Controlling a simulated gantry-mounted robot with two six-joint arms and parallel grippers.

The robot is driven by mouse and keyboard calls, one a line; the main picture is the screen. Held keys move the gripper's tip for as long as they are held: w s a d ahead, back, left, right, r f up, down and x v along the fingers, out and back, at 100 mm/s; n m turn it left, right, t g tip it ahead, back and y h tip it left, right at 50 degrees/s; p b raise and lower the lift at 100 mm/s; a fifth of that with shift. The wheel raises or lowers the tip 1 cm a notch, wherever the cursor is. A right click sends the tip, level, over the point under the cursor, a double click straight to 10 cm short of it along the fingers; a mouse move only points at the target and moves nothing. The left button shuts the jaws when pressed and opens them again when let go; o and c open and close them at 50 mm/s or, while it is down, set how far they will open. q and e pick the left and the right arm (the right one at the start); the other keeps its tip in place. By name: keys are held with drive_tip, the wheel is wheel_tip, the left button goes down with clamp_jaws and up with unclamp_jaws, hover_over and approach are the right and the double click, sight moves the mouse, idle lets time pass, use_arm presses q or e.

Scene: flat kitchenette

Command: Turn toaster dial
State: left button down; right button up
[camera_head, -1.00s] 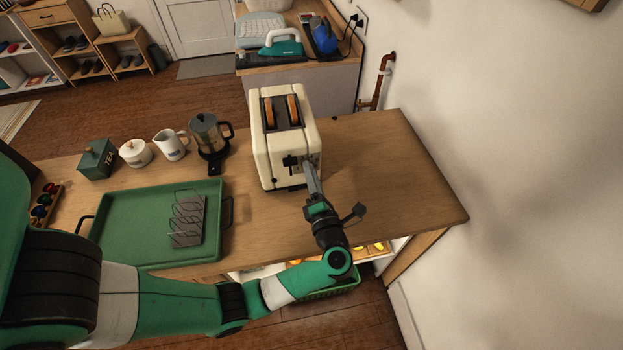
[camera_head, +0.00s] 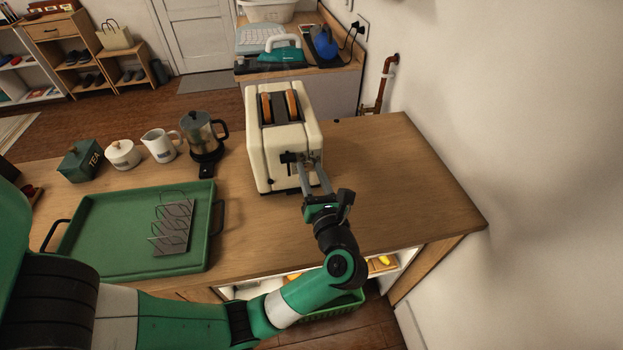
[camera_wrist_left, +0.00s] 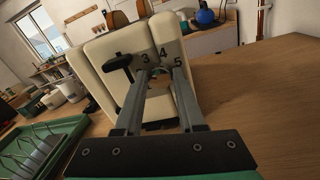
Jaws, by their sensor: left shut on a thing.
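The cream toaster (camera_head: 262,150) stands on the wooden counter with two slices of bread (camera_head: 292,106) in its slots. My left gripper (camera_head: 311,163) reaches its front face, with both fingers at the numbered dial. In the left wrist view the toaster (camera_wrist_left: 100,62) fills the middle, and numbers such as 3, 4 and 5 show around the dial (camera_wrist_left: 160,71). The left gripper (camera_wrist_left: 160,76) is shut on the dial, which is mostly hidden between the fingertips. The black lever (camera_wrist_left: 117,63) is just left of the fingers. My right gripper is not in view.
A green tray (camera_head: 90,262) with a metal toast rack (camera_head: 172,228) lies left of the arm. A coffee maker (camera_head: 200,135), a white jug (camera_head: 160,145), a white pot (camera_head: 122,154) and a tea tin (camera_head: 80,160) stand behind it. The counter right of the toaster is clear.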

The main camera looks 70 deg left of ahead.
use_arm(q)
drive_tip(key=shift+n+b, duration=0.65)
drive_tip(key=shift+n, duration=0.25)
drive_tip(key=c, duration=0.5)
unclamp_jaws()
drive_tip(key=s+d+p, duration=0.1)
drive_tip(key=d, duration=1)
drive_tip(key=shift+s+d, duration=0.25)
drive_tip(key=shift+s, duration=0.05)
drive_tip(key=shift+r, duration=0.1)
